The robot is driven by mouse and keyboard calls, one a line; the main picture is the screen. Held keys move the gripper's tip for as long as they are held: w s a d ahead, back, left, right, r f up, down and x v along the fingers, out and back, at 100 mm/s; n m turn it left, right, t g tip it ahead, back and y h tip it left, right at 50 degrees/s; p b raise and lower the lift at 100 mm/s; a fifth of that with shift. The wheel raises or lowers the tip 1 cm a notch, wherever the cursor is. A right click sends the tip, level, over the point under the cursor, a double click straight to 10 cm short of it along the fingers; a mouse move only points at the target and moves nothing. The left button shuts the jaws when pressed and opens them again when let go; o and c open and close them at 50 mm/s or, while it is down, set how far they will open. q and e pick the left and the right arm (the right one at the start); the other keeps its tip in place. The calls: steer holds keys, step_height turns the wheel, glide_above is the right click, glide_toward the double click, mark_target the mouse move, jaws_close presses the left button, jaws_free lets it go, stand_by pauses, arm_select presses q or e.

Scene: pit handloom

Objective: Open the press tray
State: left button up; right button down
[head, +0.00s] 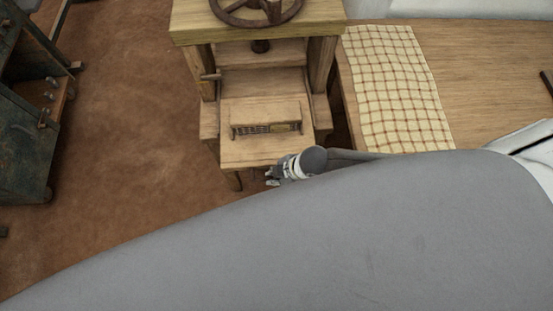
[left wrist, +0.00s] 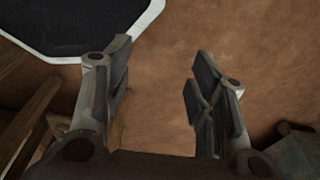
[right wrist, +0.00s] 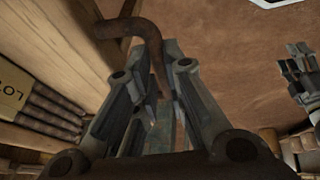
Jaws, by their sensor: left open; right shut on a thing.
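The wooden press (head: 258,52) stands at the top of the head view. Its pale wooden tray (head: 232,156) sticks out at the front, low down. A wooden block (head: 266,114) with a row of dark bars lies on it. My right gripper (head: 272,177) is at the tray's front edge. In the right wrist view my right gripper (right wrist: 156,55) is shut on a rusty bent handle (right wrist: 126,27) beside the tray's wooden edge (right wrist: 80,40). My left gripper (left wrist: 162,60) is open and empty above the floor; it also shows in the right wrist view (right wrist: 300,52).
A wooden bench (head: 490,65) with a checked cloth (head: 397,85) stands right of the press. A dark green cabinet (head: 25,140) stands at the left. The brown floor (head: 135,110) between them is clear. My grey arm fills the lower head view.

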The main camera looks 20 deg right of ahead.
steer(key=c, duration=1.5)
jaws_free()
arm_select(q)
steer(key=shift+s, duration=0.45)
steer(key=shift+s+a, duration=0.15)
steer(key=shift+a, duration=0.1)
steer(key=shift+w+d, duration=0.2)
arm_select(e)
steer(key=v, duration=1.2)
